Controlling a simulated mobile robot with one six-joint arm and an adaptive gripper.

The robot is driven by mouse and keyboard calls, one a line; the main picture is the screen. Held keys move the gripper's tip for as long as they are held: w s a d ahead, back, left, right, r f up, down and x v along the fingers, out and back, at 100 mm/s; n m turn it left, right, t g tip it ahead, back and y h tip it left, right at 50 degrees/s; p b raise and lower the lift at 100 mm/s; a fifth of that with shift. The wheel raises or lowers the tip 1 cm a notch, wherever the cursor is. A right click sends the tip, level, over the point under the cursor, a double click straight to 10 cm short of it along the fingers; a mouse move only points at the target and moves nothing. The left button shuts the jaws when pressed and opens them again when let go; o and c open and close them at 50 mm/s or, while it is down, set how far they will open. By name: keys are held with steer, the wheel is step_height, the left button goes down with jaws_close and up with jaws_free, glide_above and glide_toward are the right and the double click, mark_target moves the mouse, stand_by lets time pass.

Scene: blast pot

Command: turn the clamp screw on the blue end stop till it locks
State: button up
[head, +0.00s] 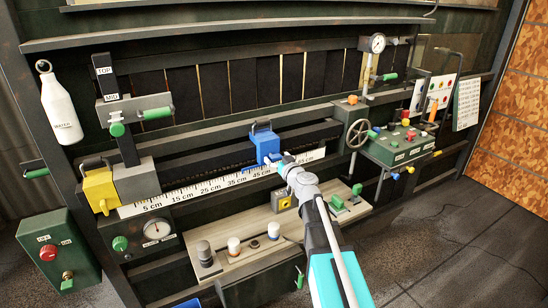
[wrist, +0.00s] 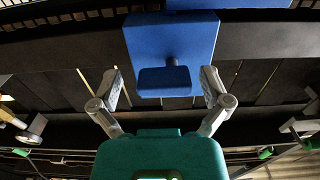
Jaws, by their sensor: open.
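The blue end stop (head: 265,142) sits on the rail above the ruler, near the 45 cm mark, with a looped handle on top. In the wrist view the end stop (wrist: 150,35) fills the top middle. A smaller blue block, which looks like the clamp screw's grip (wrist: 165,82), stands out from its face on a short dark stem. My gripper (head: 279,163) is right in front of the end stop. In the wrist view my gripper (wrist: 162,86) is open, with one finger on each side of the blue grip and visible gaps. The screw is largely hidden in the head view.
A yellow block (head: 100,190) stands at the ruler's left end. The ruler (head: 190,187) runs below the rail. A wooden shelf (head: 225,262) with knobs lies below. A handwheel (head: 358,133) and a green control panel (head: 400,148) are to the right.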

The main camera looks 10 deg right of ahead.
steer(key=c, duration=1.2)
steer(key=shift+o, duration=0.2)
steer(key=shift+a, duration=0.1)
steer(key=shift+s+m, duration=0.1)
steer(key=shift+m, duration=0.4)
steer(key=m, duration=0.3)
steer(key=shift+f+m, duration=0.1)
steer(key=shift+m, duration=0.2)
steer(key=m, duration=0.4)
steer(key=shift+a+f+m+b, duration=0.15)
steer(key=shift+m+b, duration=0.15)
steer(key=m, duration=0.4)
steer(key=shift+s+a, duration=0.1)
steer(key=shift+a, duration=0.05)
steer(key=shift+a+m, duration=0.1)
steer(key=shift+m, duration=2.1)
